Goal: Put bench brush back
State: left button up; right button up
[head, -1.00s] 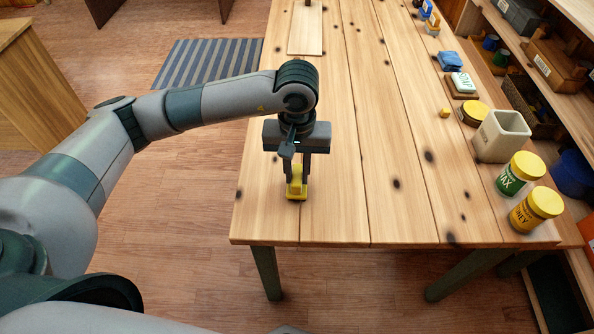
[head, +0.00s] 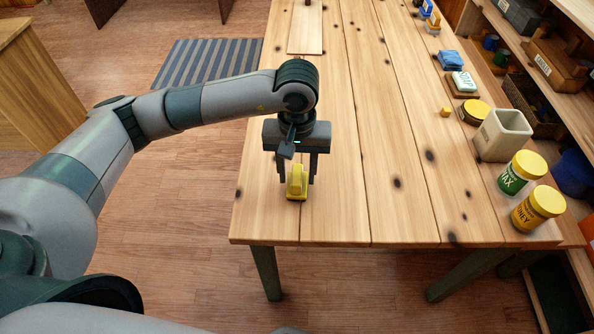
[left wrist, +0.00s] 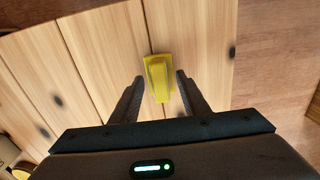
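The bench brush (head: 297,184) is a small yellow block-like thing with a raised handle. It sits on the wooden table near its left front corner, and it also shows in the left wrist view (left wrist: 159,77). My left gripper (head: 297,182) is right at it from above, with its fingers open. In the left wrist view the fingers (left wrist: 157,84) stand apart on either side of the brush, with a gap on both sides. My right gripper is not in view.
The wooden table (head: 390,150) is clear in the middle. Along its right side stand a honey jar (head: 537,209), a wax jar (head: 520,173), a square cream container (head: 502,135), a soap packet (head: 463,82) and a blue cloth (head: 450,61). Shelves (head: 560,60) stand to the right.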

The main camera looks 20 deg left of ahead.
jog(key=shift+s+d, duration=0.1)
pick_arm(q)
notch_tip(320, 180, up, 17)
jog(key=b, duration=0.1)
jog(key=shift+r+b, duration=0.2)
jog(key=shift+b, duration=0.2)
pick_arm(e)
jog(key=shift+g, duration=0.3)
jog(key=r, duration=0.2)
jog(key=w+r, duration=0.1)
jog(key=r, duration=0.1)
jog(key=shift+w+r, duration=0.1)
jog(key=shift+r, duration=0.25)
